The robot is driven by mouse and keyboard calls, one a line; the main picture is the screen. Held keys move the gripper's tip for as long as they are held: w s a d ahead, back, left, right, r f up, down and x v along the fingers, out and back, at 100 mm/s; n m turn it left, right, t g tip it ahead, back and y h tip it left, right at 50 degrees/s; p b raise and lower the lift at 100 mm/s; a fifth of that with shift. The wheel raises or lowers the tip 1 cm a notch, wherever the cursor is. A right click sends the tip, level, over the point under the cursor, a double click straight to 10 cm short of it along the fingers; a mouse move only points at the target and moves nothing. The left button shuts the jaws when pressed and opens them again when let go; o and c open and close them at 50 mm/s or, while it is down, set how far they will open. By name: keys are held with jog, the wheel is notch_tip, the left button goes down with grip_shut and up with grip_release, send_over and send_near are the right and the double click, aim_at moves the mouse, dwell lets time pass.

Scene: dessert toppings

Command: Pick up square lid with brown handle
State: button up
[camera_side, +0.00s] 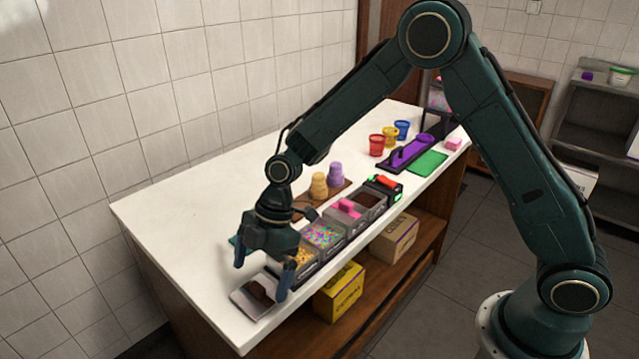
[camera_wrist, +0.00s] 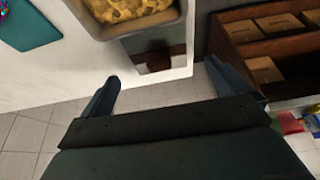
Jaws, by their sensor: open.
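The square lid (camera_side: 243,301) lies near the front left corner of the white counter, with its brown handle (camera_side: 262,291) on top. In the wrist view the lid (camera_wrist: 172,44) and its dark brown handle (camera_wrist: 158,62) show just below the bin of yellow pieces. My gripper (camera_side: 260,281) is open above the lid, partly hiding it in the side view. In the wrist view the two fingertips of my gripper (camera_wrist: 162,73) are spread to either side of the handle. The exact height gap cannot be told.
A row of bins starts beside the lid, with yellow pieces (camera_wrist: 135,10) and sprinkles (camera_side: 323,235). A teal cloth or mat (camera_wrist: 30,22) lies left of them. The counter's edge is close by. A yellow box (camera_side: 338,292) stands on the shelf below.

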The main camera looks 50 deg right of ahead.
aim_at(257, 286)
jog(key=shift+x, duration=1.85)
jog(key=c, duration=1)
jog(key=shift+c, duration=0.2)
jog(key=shift+r, duration=0.15)
notch_tip(257, 286, up, 20)
jog(key=shift+d, duration=0.1)
